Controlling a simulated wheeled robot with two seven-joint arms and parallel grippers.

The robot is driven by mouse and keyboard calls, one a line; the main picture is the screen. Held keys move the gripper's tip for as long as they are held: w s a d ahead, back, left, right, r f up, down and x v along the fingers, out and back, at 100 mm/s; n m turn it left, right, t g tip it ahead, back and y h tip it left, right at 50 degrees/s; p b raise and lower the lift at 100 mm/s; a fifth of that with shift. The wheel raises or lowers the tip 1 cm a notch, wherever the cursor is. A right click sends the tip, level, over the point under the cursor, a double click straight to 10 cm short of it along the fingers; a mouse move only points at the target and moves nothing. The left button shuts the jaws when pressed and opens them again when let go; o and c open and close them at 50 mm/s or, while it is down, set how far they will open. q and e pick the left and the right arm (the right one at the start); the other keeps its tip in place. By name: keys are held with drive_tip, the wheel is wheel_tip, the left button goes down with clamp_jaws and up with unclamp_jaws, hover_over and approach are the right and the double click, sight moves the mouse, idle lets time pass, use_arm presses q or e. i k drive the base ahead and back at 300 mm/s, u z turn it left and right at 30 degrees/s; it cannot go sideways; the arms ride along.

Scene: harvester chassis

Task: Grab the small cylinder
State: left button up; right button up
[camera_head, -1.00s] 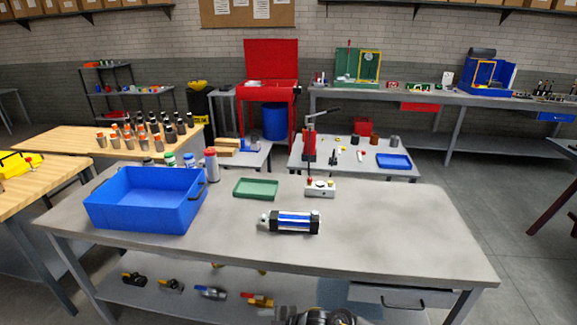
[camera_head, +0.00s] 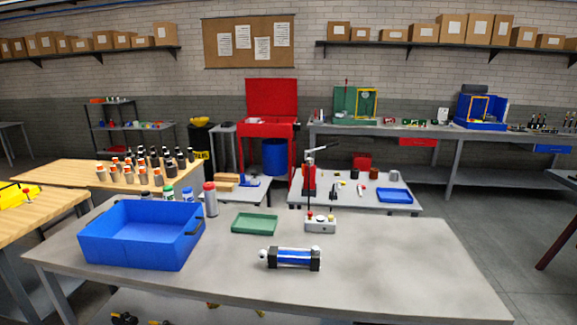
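A small cylinder (camera_head: 291,258) with a blue and silver body and black end blocks lies on its side on the grey table (camera_head: 390,255). A light round fitting sticks out at its left end. It lies in front of the green tray and to the right of the blue bin. Neither of my grippers shows in the head view now.
A blue bin (camera_head: 140,250) stands on the table's left side. A green tray (camera_head: 254,224) and a white block with buttons (camera_head: 320,225) sit behind the cylinder. Several bottles (camera_head: 210,199) stand behind the bin. The table's right side is clear.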

sight(275, 255)
drive_tip(key=u, duration=0.15)
drive_tip(key=k, duration=0.4)
drive_tip(key=z, duration=0.75)
drive_tip(key=i, duration=1.3)
drive_tip(key=u, duration=0.45)
